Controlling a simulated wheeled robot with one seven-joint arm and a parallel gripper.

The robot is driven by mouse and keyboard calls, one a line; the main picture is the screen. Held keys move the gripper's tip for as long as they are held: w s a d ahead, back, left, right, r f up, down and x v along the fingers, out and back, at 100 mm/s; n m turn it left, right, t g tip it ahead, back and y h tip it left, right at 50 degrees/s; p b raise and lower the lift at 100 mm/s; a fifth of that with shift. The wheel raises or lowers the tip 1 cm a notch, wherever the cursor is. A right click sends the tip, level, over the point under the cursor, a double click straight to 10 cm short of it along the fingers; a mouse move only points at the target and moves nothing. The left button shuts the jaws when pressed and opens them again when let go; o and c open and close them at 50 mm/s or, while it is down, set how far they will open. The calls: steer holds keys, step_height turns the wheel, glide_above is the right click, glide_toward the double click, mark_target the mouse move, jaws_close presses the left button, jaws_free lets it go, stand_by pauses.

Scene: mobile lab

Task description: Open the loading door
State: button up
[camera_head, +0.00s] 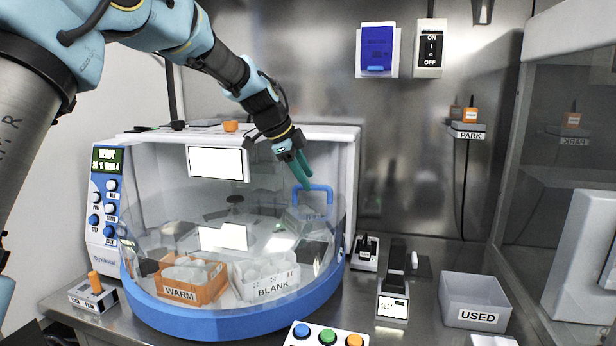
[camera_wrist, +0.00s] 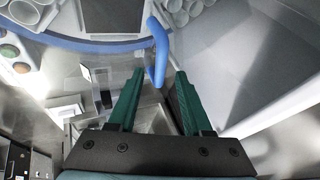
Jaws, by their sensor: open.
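The loading door (camera_head: 165,240) is a clear curved panel across the front of the white machine, above its blue round rim (camera_head: 240,322). A blue loop handle (camera_head: 313,187) is at the door's right side. My gripper (camera_head: 305,184) has green fingers and points down at the handle. In the wrist view, my gripper (camera_wrist: 159,76) is open, with a gap between its fingers. The blue handle (camera_wrist: 158,45) shows there just beyond the fingertips, its near end between them in the picture. I cannot tell whether the fingers touch it.
Behind the clear panel are an orange WARM rack (camera_head: 190,290) and a white BLANK rack (camera_head: 267,289). A button box (camera_head: 325,335) stands in front. A grey USED bin (camera_head: 474,302) and small devices (camera_head: 393,300) stand to the right. A glass-sided cabinet (camera_head: 565,150) bounds the far right.

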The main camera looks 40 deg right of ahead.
steer(key=shift+x, duration=1)
jaws_close()
stand_by(0.8)
